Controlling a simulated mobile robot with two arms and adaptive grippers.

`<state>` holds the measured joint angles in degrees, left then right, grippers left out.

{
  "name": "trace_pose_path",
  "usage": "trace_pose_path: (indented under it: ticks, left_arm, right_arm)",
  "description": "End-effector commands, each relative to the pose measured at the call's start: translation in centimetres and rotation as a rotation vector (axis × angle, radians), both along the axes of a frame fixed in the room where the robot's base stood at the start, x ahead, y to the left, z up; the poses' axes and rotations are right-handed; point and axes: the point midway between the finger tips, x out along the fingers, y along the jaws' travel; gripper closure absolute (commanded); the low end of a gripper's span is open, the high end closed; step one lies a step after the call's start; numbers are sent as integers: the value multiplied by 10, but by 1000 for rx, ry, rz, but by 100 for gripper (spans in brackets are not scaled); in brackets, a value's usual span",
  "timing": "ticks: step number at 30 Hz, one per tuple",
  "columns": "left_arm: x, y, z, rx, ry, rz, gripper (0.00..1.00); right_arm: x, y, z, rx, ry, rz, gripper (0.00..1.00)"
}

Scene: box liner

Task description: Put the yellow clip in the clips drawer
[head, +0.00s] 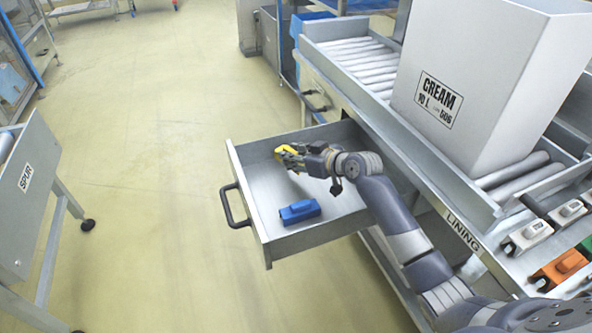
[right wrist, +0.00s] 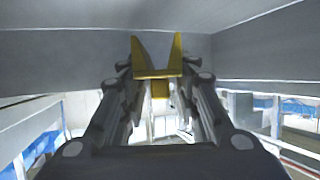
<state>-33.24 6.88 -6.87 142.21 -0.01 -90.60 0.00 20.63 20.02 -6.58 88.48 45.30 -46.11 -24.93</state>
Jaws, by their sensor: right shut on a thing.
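The yellow clip (head: 285,151) is held in my right gripper (head: 293,159), over the back left part of the open drawer (head: 262,184). In the right wrist view the yellow clip (right wrist: 157,72) sits between the two fingertips (right wrist: 158,85), its two prongs pointing away from the gripper. The drawer is pulled out from under the lining bench, its black handle on the left side. A blue clip (head: 300,211) lies on the drawer floor, nearer the front than the gripper. I cannot tell whether the yellow clip touches the drawer. My left gripper is not in view.
A tall white box (head: 480,75), labelled CREAM, stands on the bench rollers (head: 362,58). White clips (head: 528,236) and an orange clip (head: 558,268) lie at the bench's lower right. A SPUR conveyor (head: 25,195) stands at left. The floor between is clear.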

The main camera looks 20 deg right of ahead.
Motion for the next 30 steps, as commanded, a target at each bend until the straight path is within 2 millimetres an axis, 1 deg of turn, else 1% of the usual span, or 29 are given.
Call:
trace_pose_path:
  ticks: [1, 3, 7, 17, 25, 26, 27, 28, 30]
  left_arm:
    - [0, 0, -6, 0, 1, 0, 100]
    - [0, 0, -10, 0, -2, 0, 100]
    - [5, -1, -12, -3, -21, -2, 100]
    - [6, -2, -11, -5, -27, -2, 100]
    - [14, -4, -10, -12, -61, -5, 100]
    - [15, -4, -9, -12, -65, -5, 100]
    - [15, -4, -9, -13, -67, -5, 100]
    - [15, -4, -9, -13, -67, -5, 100]
    - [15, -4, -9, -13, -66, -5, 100]
  right_arm:
    - [-1, 0, -14, 2, 5, 0, 89]
    - [-1, 0, -26, 3, 6, 0, 89]
    - [-1, 0, -39, 1, 3, 0, 89]
    - [-1, 0, -40, 0, 2, 0, 89]
    - [-1, 0, -42, 0, 2, 0, 89]
    - [-1, 0, -42, 0, 2, 0, 64]
    - [-1, 0, -42, 0, 2, 0, 55]
    - [-1, 0, -42, 0, 2, 0, 51]
    - [-1, 0, -42, 0, 2, 0, 51]
